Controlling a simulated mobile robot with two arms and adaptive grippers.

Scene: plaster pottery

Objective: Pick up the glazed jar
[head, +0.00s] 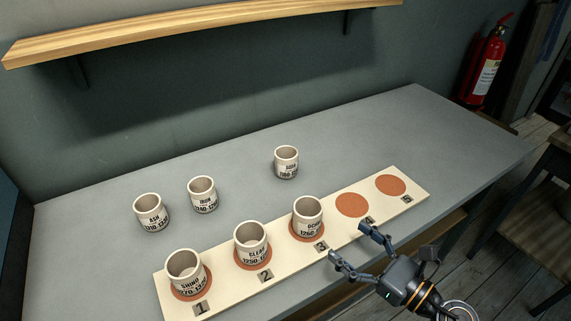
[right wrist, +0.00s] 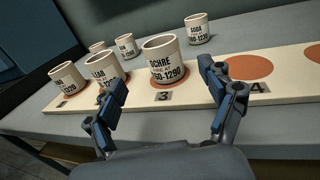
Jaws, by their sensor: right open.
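Several pale cylindrical jars with dark lettering are in view; I cannot tell which one the task calls glazed. The Shino jar (head: 185,271), the Clear jar (head: 252,244) and the Ochre jar (head: 307,218) stand upright on spots 1, 2 and 3 of a cream board (head: 236,289). Behind it, the Ash jar (head: 151,213), a jar apparently marked Iron (head: 203,195) and the Soda jar (head: 286,163) stand on the table. My right gripper (head: 349,242) is open and empty at the board's front edge, right of the Ochre jar (right wrist: 162,62). My left gripper is out of view.
Orange spots 4 (head: 352,205) and 5 (head: 390,185) on the board are empty. The grey table (head: 400,120) is clear at the back right. A wooden shelf (head: 200,27) hangs on the wall above. A fire extinguisher (head: 484,70) is beyond the table's right end.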

